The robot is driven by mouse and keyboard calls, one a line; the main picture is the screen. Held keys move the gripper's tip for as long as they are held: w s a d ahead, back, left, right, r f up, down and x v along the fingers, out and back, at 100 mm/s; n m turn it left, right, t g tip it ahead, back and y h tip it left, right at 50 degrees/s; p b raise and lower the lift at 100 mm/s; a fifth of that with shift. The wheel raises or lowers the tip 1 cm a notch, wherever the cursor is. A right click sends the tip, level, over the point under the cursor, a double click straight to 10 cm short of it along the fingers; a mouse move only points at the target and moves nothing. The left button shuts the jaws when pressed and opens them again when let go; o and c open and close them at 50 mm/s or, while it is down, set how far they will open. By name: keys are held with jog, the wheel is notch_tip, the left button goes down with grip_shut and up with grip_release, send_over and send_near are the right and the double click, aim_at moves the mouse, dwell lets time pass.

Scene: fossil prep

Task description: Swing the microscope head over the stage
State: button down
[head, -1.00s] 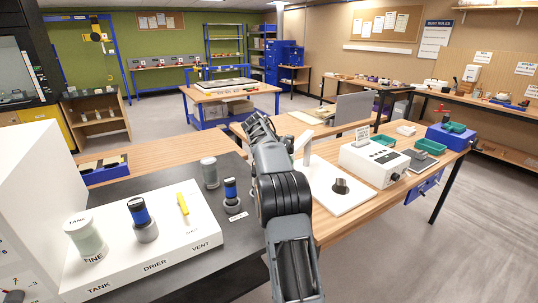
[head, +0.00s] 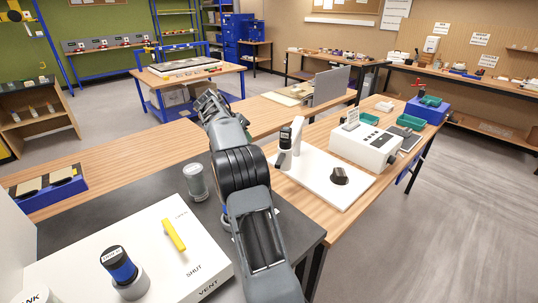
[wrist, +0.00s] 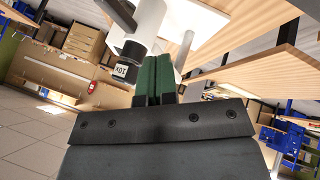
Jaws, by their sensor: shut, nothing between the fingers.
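The microscope has a white base plate (head: 318,183) on the wooden bench and a white upright with a black-topped head (head: 285,138) at the plate's back left. A dark lump (head: 339,176) sits on the front right part of the plate, apart from the head. In the wrist view, a white body with a black barrel (wrist: 122,70) marked 10X is close to the left of the fingers. My gripper (head: 208,101) is left of the microscope in the head view. Its dark green fingers are shut and empty in the wrist view (wrist: 154,80). I cannot tell whether they touch the microscope.
A white control box (head: 366,145) stands right of the base plate, with green trays (head: 411,121) beyond. A grey panel (head: 331,86) stands behind. A white tank panel (head: 140,255) and a grey-green canister (head: 195,182) are on the dark bench at left.

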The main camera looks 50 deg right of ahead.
jog(key=s+d+f+p, duration=0.3)
jog(key=s+d+f, duration=0.3)
jog(key=d+f, duration=0.1)
jog(key=shift+f, duration=0.5)
jog(key=shift+s+d, duration=0.1)
jog(key=shift+s, duration=0.05)
dwell(0.4)
